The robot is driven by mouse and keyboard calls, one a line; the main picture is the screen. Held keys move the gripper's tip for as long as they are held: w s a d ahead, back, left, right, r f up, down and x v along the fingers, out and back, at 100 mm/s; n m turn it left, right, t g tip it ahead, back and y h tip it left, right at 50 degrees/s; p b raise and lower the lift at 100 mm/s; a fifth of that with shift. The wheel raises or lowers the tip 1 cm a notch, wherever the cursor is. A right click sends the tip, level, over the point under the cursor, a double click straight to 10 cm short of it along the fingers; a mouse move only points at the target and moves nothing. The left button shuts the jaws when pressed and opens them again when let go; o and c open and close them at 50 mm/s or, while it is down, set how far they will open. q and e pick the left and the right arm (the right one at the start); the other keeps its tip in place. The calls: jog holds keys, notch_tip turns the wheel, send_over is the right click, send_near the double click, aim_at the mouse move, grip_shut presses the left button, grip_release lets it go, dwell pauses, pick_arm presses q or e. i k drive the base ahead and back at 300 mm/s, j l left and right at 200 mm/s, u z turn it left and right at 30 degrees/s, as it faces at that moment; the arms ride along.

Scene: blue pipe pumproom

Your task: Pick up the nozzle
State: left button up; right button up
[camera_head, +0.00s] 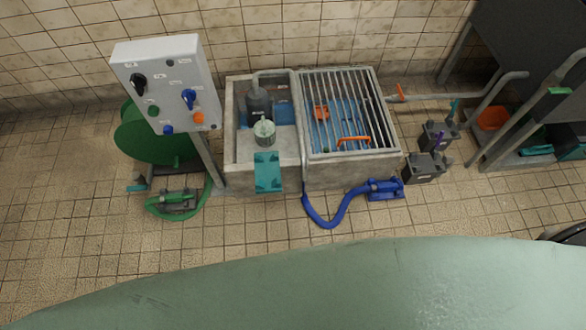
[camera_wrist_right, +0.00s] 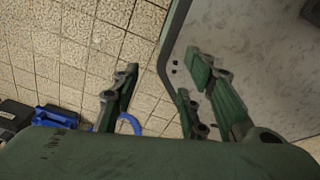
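No part is clearly marked as the nozzle. My left gripper is not in view.
The concrete basin (camera_head: 232,179) with a metal grate (camera_head: 345,85) stands at the wall. A control box (camera_head: 168,75) on a post and a green reel (camera_head: 145,140) are left. Dark blocks (camera_head: 424,168) stand right of the blue fitting.

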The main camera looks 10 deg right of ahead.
aim_at(178, 197)
jog(key=u, duration=1.05)
